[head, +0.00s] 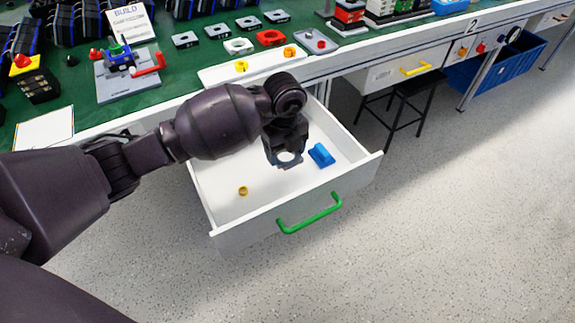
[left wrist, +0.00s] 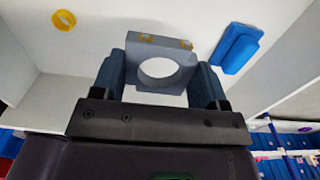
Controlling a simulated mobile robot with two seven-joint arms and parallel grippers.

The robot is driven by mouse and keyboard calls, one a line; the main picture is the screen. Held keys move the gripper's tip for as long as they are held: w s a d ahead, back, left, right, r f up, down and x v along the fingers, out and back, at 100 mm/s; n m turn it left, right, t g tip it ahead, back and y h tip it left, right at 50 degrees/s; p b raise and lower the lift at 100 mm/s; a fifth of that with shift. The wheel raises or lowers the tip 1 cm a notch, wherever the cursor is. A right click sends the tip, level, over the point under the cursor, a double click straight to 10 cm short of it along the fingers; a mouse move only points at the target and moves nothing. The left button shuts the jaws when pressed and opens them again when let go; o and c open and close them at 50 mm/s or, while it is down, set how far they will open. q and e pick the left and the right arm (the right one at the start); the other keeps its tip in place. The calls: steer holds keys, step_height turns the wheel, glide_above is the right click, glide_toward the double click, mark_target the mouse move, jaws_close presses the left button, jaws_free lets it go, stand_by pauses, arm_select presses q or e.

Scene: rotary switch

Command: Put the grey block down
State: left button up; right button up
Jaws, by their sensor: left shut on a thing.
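The grey block (left wrist: 160,64) has a round hole through it and small yellowish marks on one edge. My left gripper (left wrist: 162,78) is shut on it, with one blue-grey finger on each side, in the left wrist view. In the head view my left gripper (head: 288,152) is over the open white drawer (head: 222,182), and the grey block (head: 288,161) hangs below it. I cannot tell whether the block touches the drawer floor. My right gripper is not in view.
In the drawer lie a blue part (head: 321,155) right of the block and a yellow ring (head: 243,190) to its left. The drawer has a green handle (head: 309,213). The green bench top (head: 185,65) behind holds several blocks and fixtures.

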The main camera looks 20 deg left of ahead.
mark_target(285, 173)
arm_select(q)
steer(key=shift+f, duration=0.35)
step_height(285, 173, down, 5)
steer(key=shift+s+f+b, duration=0.1)
steer(key=shift+f+b, duration=0.05)
steer(key=shift+b, duration=0.9)
steer(key=shift+f, duration=0.2)
steer(key=shift+r, duration=0.25)
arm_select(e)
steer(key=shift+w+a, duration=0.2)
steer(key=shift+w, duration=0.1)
arm_select(q)
steer(key=shift+f, duration=0.2)
steer(key=o, duration=1)
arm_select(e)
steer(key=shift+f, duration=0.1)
arm_select(q)
steer(key=shift+r, duration=0.1)
